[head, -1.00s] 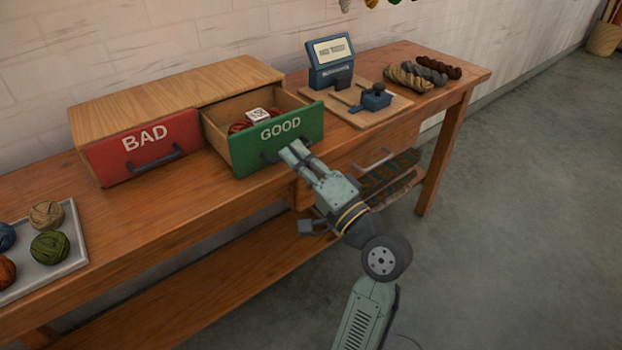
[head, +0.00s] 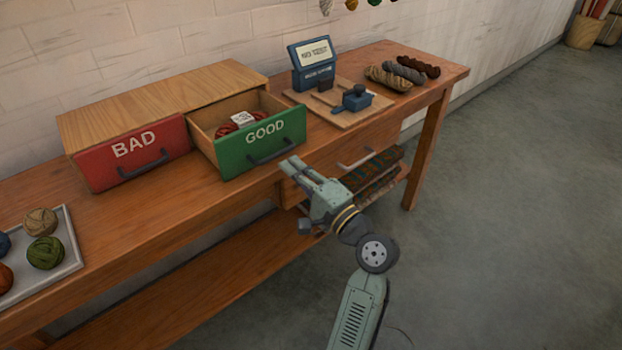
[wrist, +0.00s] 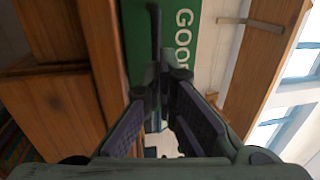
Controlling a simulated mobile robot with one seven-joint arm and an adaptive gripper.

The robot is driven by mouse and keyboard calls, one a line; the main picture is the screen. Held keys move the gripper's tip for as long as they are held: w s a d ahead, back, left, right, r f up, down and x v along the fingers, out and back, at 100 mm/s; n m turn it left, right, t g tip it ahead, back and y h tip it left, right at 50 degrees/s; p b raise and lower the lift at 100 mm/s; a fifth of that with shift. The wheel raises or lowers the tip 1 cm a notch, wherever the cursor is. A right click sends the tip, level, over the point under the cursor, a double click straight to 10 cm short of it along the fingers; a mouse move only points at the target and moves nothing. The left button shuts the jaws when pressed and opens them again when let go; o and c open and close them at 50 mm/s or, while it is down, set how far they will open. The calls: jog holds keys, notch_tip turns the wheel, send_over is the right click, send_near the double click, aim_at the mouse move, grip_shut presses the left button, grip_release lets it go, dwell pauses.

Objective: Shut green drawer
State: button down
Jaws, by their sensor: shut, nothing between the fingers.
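The green drawer (head: 262,143), marked GOOD, stands pulled out from the right half of the wooden cabinet (head: 150,98). A red skein (head: 228,128) with a white tag lies inside it. My gripper (head: 290,164) is shut and empty, just in front of the right part of the green front, apart from it in the head view. In the wrist view the shut fingertips (wrist: 163,75) are in front of the green drawer face (wrist: 137,42) and its dark handle. Whether they touch it there I cannot tell.
The red drawer (head: 130,152), marked BAD, is shut beside it. A blue scale (head: 313,65) and board stand to the right, with several skeins (head: 402,72) behind. A tray (head: 62,268) of yarn balls is at left. A lower drawer with a pale handle (head: 357,159) is near my arm.

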aim_at(277, 155)
jog(key=shift+x, duration=1.05)
jog(key=x, duration=0.4)
jog(key=shift+w+f, duration=0.1)
jog(key=shift+f, duration=0.25)
